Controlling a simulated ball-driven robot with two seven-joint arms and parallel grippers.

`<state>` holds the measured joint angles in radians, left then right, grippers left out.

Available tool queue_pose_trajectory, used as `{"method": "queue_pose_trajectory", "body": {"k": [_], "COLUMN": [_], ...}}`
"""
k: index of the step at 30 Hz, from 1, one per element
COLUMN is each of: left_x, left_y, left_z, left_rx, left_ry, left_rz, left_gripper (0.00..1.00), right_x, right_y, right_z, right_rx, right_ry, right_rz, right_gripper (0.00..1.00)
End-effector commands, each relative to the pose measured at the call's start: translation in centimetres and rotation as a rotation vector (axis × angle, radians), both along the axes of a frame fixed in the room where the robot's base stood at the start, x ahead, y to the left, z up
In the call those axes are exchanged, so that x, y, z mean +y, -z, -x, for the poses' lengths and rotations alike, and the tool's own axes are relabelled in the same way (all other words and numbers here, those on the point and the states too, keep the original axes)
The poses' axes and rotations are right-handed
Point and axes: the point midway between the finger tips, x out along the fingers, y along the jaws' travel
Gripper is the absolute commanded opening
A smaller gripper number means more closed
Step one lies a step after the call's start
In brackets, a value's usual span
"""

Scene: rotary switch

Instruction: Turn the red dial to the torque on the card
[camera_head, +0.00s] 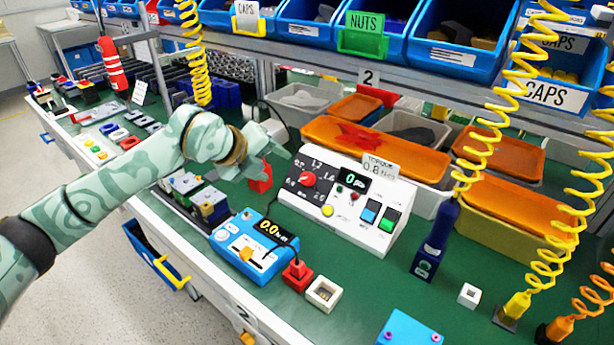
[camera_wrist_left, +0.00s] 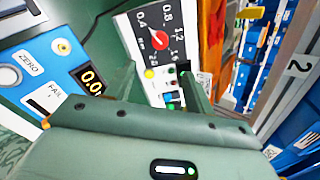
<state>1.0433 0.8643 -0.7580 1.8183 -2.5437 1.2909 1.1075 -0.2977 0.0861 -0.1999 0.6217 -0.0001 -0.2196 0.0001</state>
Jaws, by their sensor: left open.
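The red dial (camera_head: 307,179) sits on the black scale panel of a white sloped control box (camera_head: 345,222). It also shows in the left wrist view (camera_wrist_left: 159,40), with 0.4, 0.8, 1.2 and 1.6 around it. I cannot tell for sure where its pointer stands. The card (camera_head: 379,166) on top of the box reads TORQUE 0.8 N·m. My left gripper (camera_head: 262,160) is open and empty, up and left of the dial and apart from it. My right gripper is out of view.
A blue tester (camera_head: 254,245) reading 0.0 stands left of the box, with red (camera_head: 297,274) and white (camera_head: 324,293) blocks in front. Orange-lidded bins (camera_head: 375,146) stand behind the box.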

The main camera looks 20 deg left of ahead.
Motion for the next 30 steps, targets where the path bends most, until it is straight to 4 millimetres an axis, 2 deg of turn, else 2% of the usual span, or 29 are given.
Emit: {"method": "queue_pose_trajectory", "body": {"k": [1,6,13,19,29,30], "left_x": [-0.5,-1.9,-3.4,-4.1,-4.2,-4.2], "left_y": [1.5,4.8,8.2,9.4,9.3,9.3], "left_z": [-0.9,-3.8,-7.2,-8.7,-9.0,-9.0], "left_rx": [0.005,0.007,0.007,0.003,0.001,0.001], "left_ry": [0.001,0.002,0.002,0.001,0.001,0.001], "left_rz": [0.002,0.002,0.001,0.001,0.001,0.001], "left_gripper": [0.54,0.54,0.54,0.54,0.54,0.45], "right_x": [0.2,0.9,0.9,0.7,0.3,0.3], "right_y": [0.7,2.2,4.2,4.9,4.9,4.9], "right_z": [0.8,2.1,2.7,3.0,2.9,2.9], "right_rx": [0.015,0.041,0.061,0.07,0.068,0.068], "right_ry": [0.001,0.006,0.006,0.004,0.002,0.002], "right_rz": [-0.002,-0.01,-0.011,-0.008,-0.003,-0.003], "right_gripper": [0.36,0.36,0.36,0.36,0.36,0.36]}}
